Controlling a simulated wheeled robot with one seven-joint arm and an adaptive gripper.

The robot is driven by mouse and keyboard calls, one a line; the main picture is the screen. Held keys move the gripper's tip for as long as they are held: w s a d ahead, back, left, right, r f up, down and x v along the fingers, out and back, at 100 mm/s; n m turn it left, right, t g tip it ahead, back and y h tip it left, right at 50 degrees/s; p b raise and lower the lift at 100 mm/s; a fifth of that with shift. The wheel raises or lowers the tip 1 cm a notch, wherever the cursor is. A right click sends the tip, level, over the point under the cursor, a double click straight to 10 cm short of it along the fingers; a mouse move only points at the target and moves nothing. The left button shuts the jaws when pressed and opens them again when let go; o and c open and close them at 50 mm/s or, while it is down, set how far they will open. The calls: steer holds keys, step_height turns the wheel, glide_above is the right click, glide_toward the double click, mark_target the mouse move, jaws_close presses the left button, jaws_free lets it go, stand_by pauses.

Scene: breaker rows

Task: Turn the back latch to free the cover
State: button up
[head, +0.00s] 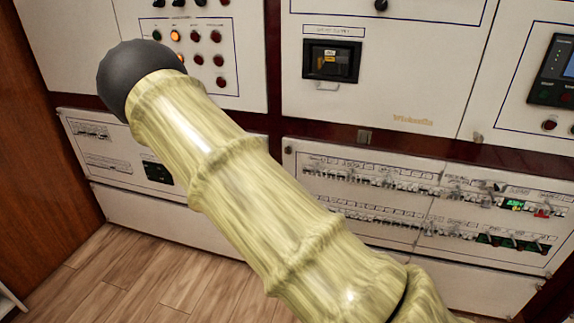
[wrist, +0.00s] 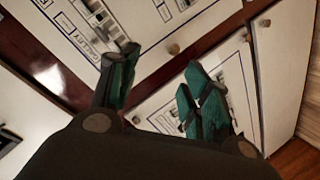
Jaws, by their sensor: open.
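My gripper (wrist: 162,60) is open in the wrist view, its teal fingers spread apart with nothing seen between them. It points at white cabinet panels. A small round knob (wrist: 173,48) shows on a panel edge beyond the gap between the fingertips. Another round knob (wrist: 265,22) is to its right, near a panel corner. I cannot tell which fitting is the back latch. In the head view, a black-framed window (head: 331,60) is on the upper middle panel, with a small handle below it. My gripper is not seen in the head view, where my arm crosses the middle.
Breaker rows (head: 385,183) run along the lower right panel, partly behind my arm. Buttons and lamps (head: 196,36) are at the upper left. A brown wooden side (head: 30,170) stands at the far left. Bare plank floor (head: 120,270) shows at the lower left.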

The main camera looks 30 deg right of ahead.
mark_target(288, 151)
steer(key=w+d+r+m+t+h+b, duration=0.1)
steer(key=w+r+h, duration=0.15)
steer(key=r, duration=0.25)
steer(key=w+d+r+t+h+b, duration=0.1)
steer(key=w+r, duration=0.3)
steer(key=r, duration=0.2)
steer(key=x, duration=1)
steer(key=shift+f, duration=0.25)
jaws_close()
